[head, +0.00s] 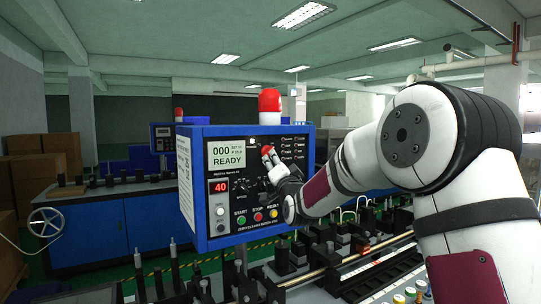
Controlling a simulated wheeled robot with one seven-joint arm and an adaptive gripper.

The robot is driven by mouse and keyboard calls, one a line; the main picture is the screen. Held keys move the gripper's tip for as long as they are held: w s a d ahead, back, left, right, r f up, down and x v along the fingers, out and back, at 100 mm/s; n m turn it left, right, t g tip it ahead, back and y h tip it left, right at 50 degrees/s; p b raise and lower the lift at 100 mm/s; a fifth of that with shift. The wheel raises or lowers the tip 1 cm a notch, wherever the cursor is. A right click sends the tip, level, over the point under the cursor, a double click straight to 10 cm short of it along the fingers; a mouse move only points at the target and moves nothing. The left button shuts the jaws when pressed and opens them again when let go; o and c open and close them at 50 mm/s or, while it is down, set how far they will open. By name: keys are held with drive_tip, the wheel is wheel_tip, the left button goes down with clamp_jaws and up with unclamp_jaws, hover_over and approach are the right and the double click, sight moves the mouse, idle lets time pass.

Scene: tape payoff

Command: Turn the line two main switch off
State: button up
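A blue control box (200,205) with a dark front panel stands in the middle of the head view. Its display (227,154) reads READY, and a red number 40 shows below. A red round part (266,151) shows at the panel's upper middle; it may be the main switch, but the label cannot be read. My gripper (268,168) is at the panel just below and beside this red part. My wrist hides part of the panel. Whether the fingers touch or hold anything is too small to tell.
START, STOP and RESET buttons (257,217) sit low on the panel. A red beacon (269,100) tops the box. A second, similar box (162,136) stands behind at left. Machine rails and posts (300,275) fill the foreground. A handwheel (45,222) is at far left.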

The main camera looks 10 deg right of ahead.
drive_tip(key=x, duration=0.6)
drive_tip(key=shift+w, duration=0.15)
clamp_jaws()
